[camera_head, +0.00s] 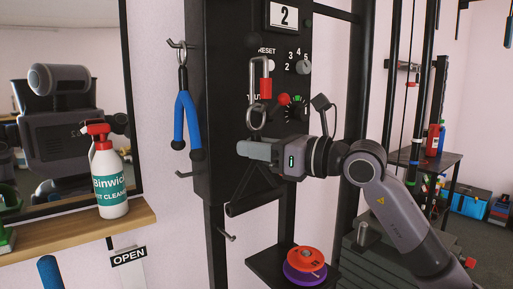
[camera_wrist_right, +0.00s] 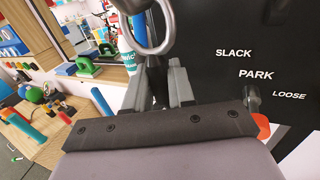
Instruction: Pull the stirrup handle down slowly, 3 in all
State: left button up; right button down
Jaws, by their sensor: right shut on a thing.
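The black stirrup handle (camera_head: 252,204) hangs below a metal ring (camera_head: 256,119) in front of the black machine column (camera_head: 225,60). It has a triangular shape with a bar at the bottom. My right gripper (camera_head: 247,149) reaches in from the right and is shut on the handle's upper part, just under the ring. In the right wrist view the gripper fingers (camera_wrist_right: 160,88) close around a dark piece below the ring (camera_wrist_right: 152,38). The fingers hide part of the handle. A counter (camera_head: 284,16) on the column shows 2. My left gripper is not in view.
A spray bottle (camera_head: 107,178) stands on a wooden shelf (camera_head: 75,233) at left. A blue-handled tool (camera_head: 186,118) hangs beside the column. Red and purple discs (camera_head: 305,262) lie on a low platform. A weight stack (camera_head: 375,262) stands behind my right arm.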

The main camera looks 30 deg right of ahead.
aim_at(258, 106)
jog(key=shift+r+p, duration=0.5)
jog(key=shift+r, duration=0.3)
jog(key=shift+r+p, duration=0.95)
jog(key=shift+r, duration=0.15)
jog(key=shift+r+p, duration=0.9)
jog(key=shift+r, duration=0.2)
jog(key=shift+r+p, duration=0.7)
jog(key=shift+r, duration=0.1)
jog(key=shift+f, duration=0.2)
